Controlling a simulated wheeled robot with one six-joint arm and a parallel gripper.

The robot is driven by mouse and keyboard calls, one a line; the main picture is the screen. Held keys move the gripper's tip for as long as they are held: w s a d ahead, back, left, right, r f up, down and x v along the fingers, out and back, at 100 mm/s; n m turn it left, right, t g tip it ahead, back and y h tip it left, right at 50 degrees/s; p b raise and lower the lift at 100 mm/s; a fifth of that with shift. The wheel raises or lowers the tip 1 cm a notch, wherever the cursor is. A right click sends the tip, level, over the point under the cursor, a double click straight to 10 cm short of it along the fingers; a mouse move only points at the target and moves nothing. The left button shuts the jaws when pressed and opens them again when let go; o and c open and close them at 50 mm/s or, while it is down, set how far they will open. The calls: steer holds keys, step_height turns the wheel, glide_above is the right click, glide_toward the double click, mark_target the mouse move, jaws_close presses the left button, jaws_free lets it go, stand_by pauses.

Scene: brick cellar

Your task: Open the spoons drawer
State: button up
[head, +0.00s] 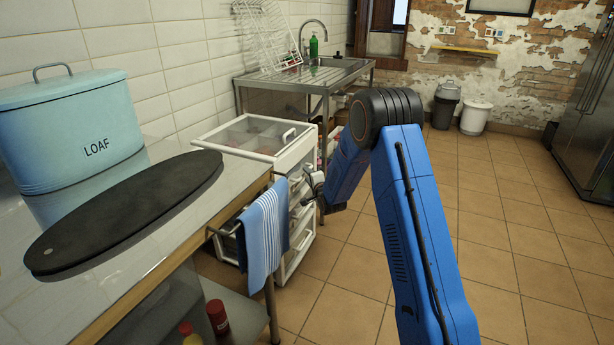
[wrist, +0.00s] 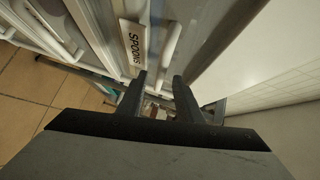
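The white drawer unit (head: 293,262) stands between the counter and the sink, its drawer fronts facing right. In the wrist view a "SPOONS" label (wrist: 132,43) is on one drawer front, with a pale bar handle (wrist: 168,45) beside it. My gripper (wrist: 159,78) is open, its two dark fingers apart, with the handle's near end in line with the gap between the tips. I cannot tell whether the fingers touch the handle. The spoons drawer looks shut.
A blue striped towel (head: 264,235) hangs on a rail at the counter's end, close to the drawers. The counter holds a blue LOAF bin (head: 75,140) and a dark oval board (head: 130,210). A metal sink table (head: 310,75) stands behind. Tiled floor (head: 500,225) at right is clear.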

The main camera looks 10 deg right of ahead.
steer(key=shift+w+a+f, duration=0.15)
steer(key=shift+w, duration=0.8)
jaws_close()
steer(key=s+d, duration=0.8)
steer(key=d, duration=0.3)
steer(key=s+d, duration=0.8)
steer(key=d, duration=0.4)
steer(key=shift+s, duration=0.35)
steer(key=shift+f, duration=0.1)
jaws_free()
